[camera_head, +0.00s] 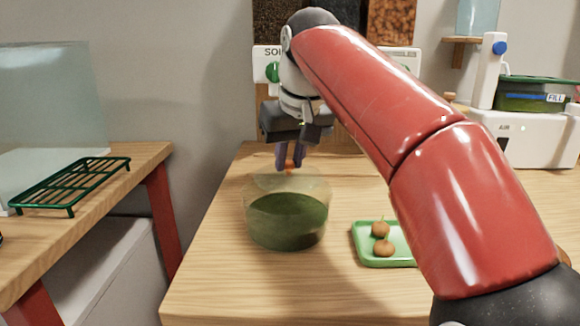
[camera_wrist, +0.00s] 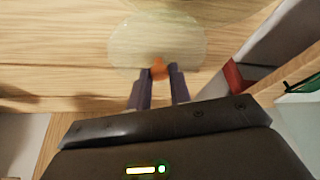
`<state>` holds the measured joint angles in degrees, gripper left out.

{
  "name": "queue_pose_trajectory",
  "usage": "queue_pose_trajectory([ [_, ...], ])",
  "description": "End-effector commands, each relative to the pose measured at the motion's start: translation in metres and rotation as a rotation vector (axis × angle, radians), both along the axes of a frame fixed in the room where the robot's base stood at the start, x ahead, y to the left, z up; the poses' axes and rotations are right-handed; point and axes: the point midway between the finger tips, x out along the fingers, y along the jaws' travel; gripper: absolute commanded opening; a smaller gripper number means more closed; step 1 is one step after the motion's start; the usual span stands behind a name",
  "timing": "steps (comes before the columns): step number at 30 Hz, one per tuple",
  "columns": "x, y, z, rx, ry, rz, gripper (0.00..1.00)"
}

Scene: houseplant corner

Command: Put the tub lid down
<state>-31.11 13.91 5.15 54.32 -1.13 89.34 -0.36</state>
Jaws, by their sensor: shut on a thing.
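The tub lid (camera_head: 270,182) is a pale, see-through round disc with an orange knob (camera_wrist: 158,69). My gripper (camera_head: 290,163) is shut on that knob, its purple fingers pointing down. The lid also shows in the wrist view (camera_wrist: 155,38), over wooden table top. In the head view the lid overlaps the upper part of a clear round tub (camera_head: 287,222) with dark green contents. I cannot tell whether the lid is above the tub or behind it, or whether they touch.
A green tray (camera_head: 375,262) with two brown round things (camera_head: 382,239) lies right of the tub. A green wire rack (camera_head: 70,185) stands on the left table. A white machine (camera_head: 520,135) stands at the back right. The table's left front is bare.

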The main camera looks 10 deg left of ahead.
Motion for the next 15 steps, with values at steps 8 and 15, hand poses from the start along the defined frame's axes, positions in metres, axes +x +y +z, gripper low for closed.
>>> queue_pose_trajectory([
  [8,-0.0002,-0.0002,-0.002,0.001,-0.001,0.0,0.0],
  [15,-0.0001,-0.0003,-0.0069,0.0,-0.001,0.0,0.24],
])
